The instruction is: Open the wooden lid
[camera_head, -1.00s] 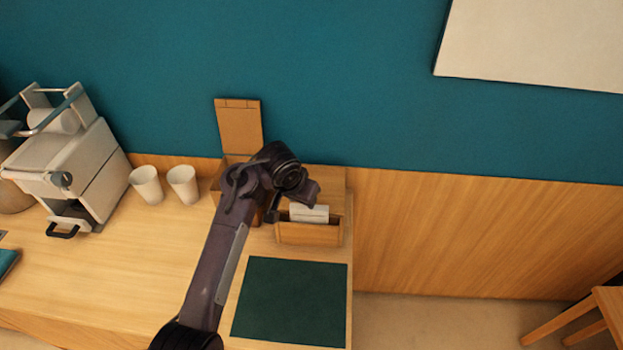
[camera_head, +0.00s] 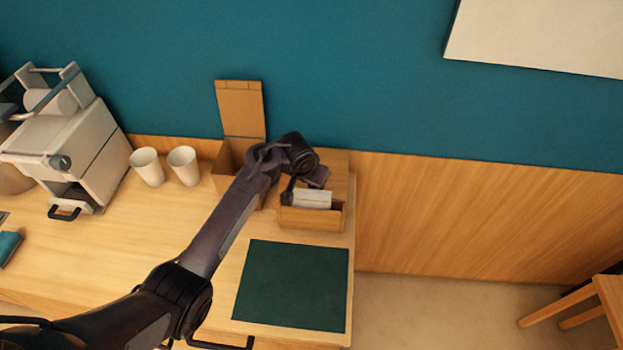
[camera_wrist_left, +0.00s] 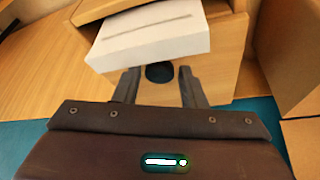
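The wooden lid (camera_head: 240,108) stands upright, hinged open, at the back of a wooden box (camera_head: 226,165) against the blue wall. My left arm crosses in front of this box and hides part of it. My left gripper (camera_head: 303,185) is to the right of the box, above a low wooden holder (camera_head: 312,218) with a white block (camera_head: 312,198) in it. In the left wrist view, my left gripper (camera_wrist_left: 160,88) is open with nothing between its fingers. They are near a wooden panel with a dark round hole, below the white block (camera_wrist_left: 150,32). My right gripper is not in view.
Two white cups (camera_head: 147,166) and a white machine (camera_head: 70,140) stand left of the box. A dark green mat (camera_head: 292,285) lies on the table in front of the holder. The table ends just right of the mat. A wooden stool (camera_head: 585,305) is at the far right.

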